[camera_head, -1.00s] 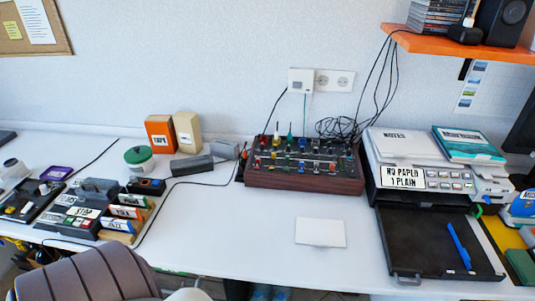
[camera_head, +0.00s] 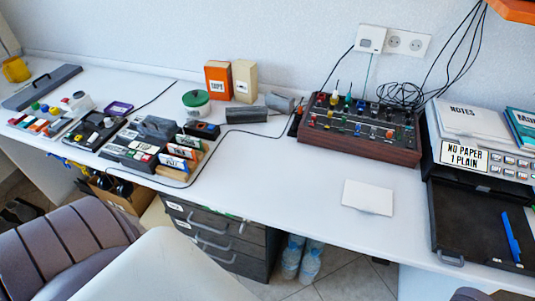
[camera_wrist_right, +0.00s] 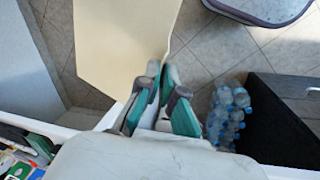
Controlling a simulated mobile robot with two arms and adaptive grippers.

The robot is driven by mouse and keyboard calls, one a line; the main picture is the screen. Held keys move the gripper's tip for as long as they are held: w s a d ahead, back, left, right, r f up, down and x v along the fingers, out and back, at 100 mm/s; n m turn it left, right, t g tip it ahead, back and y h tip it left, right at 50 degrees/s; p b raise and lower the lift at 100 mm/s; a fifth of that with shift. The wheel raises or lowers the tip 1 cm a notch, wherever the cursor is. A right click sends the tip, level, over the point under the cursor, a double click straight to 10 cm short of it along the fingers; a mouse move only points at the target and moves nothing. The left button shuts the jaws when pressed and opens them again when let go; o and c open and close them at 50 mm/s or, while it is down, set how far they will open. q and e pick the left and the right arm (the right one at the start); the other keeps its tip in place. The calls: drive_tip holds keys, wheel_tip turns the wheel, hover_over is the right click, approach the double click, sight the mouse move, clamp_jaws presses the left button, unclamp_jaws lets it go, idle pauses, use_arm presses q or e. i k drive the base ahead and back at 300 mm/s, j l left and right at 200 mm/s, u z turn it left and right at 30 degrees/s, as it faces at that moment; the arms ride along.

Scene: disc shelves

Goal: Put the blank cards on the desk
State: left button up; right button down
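A plain white rectangle (camera_head: 368,197), which looks like blank paper or card, lies flat on the white desk (camera_head: 290,170), in front of the control panel. I cannot tell if it is one sheet or several. The head view shows neither gripper. A white rounded form, probably part of my arm, stands in front of the chair.
A printer (camera_head: 475,158) reading "NO PAPER 1 PLAIN" has a black tray (camera_head: 470,215) with a blue pen. The control panel (camera_head: 360,132) is at the back. A drawer unit (camera_head: 215,235), bottles (camera_head: 300,258) and a chair (camera_head: 65,250) are below.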

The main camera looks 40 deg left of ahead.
sight(260, 164)
drive_tip(key=k+j+u, duration=0.15)
drive_tip(key=j+u, duration=0.2)
drive_tip(key=k+j+u, duration=0.1)
drive_tip(key=j+u, duration=0.25)
drive_tip(key=j, duration=0.2)
drive_tip(key=j+u, duration=0.35)
drive_tip(key=j, duration=1.05)
